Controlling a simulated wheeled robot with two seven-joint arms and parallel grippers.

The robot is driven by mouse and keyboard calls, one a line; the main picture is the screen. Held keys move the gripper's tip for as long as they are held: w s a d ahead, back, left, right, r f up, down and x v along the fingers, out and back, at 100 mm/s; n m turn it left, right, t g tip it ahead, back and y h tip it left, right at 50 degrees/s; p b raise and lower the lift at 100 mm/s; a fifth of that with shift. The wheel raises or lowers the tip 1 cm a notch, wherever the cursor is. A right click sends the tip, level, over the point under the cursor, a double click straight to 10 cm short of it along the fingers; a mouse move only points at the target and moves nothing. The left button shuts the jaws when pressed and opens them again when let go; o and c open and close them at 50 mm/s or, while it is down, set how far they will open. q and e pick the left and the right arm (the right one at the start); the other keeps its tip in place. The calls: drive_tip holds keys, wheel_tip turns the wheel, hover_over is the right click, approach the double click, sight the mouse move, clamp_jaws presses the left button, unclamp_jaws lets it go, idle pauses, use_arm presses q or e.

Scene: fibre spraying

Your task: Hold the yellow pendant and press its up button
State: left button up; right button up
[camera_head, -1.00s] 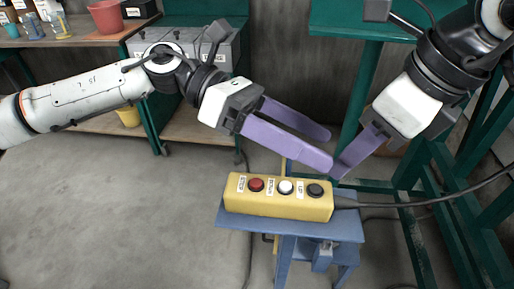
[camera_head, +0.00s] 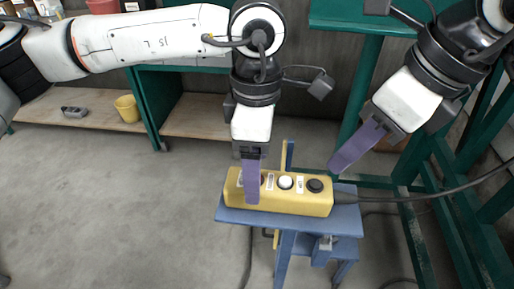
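The yellow pendant (camera_head: 290,203) lies on a small blue stand (camera_head: 270,221). It has a white button (camera_head: 285,182) in the middle and a black button (camera_head: 315,185) at its right end, beside the UP label (camera_head: 300,185). My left gripper (camera_head: 251,195) points down over the pendant's left part. One purple finger shows across its front face and covers most of the red button; the other finger is hidden. Contact cannot be judged. My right gripper (camera_head: 340,166) is above and right of the black button, apart from it. Only one of its fingers shows clearly.
A cable runs from the pendant's right end to the right. Green frame posts (camera_head: 480,210) stand at the right, near my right arm. A wooden shelf with a yellow cup (camera_head: 127,108) is at the back left. The floor at the left is clear.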

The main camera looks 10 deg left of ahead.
use_arm(q)
drive_tip(key=shift+f, duration=2.7)
drive_tip(key=c, duration=1.2)
drive_tip(key=shift+c, duration=1.1)
use_arm(e)
drive_tip(key=shift+c, duration=0.7)
clamp_jaws()
